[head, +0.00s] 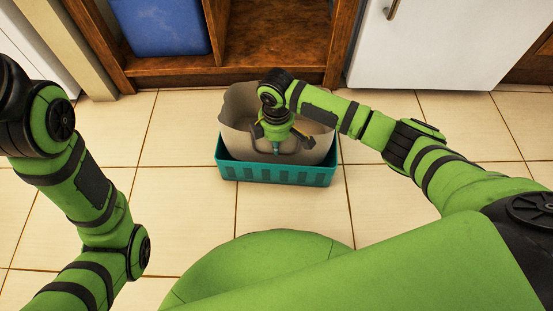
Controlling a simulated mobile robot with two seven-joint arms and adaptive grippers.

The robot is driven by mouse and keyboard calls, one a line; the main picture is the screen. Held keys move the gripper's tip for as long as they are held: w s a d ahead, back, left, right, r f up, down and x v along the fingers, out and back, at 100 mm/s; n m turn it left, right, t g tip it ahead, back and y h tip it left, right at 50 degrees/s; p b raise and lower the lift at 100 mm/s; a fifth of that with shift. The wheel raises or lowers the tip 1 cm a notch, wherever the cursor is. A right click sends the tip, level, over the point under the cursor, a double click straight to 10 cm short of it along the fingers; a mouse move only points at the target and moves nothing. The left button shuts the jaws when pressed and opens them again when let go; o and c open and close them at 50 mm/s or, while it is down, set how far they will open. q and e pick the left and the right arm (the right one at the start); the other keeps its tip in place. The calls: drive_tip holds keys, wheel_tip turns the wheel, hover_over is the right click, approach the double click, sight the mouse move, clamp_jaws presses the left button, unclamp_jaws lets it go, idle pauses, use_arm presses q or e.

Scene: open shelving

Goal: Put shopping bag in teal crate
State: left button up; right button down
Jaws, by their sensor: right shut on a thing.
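The teal crate (275,174) stands on the tiled floor in front of the wooden shelving. The shopping bag (238,112), greyish beige, stands upright in the crate's opening, its upper part rising above the rim. How deep its base sits is hidden by the crate's front wall. My right gripper (277,148) points down at the bag's near side and is shut on it. My left arm comes in at the left, but its gripper is outside the view.
Wooden open shelving (275,40) stands behind the crate, with a blue bin (165,27) in its left compartment. A white cabinet door (440,45) is at the back right. Floor tiles (185,130) left and right of the crate are clear.

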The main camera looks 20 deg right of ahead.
sight(276, 162)
wheel_tip(276, 162, down, 5)
drive_tip(key=b, duration=0.3)
drive_tip(key=shift+f, duration=0.2)
drive_tip(key=shift+r, duration=0.15)
drive_tip(key=c, duration=1.4)
unclamp_jaws()
drive_tip(key=shift+f, duration=0.2)
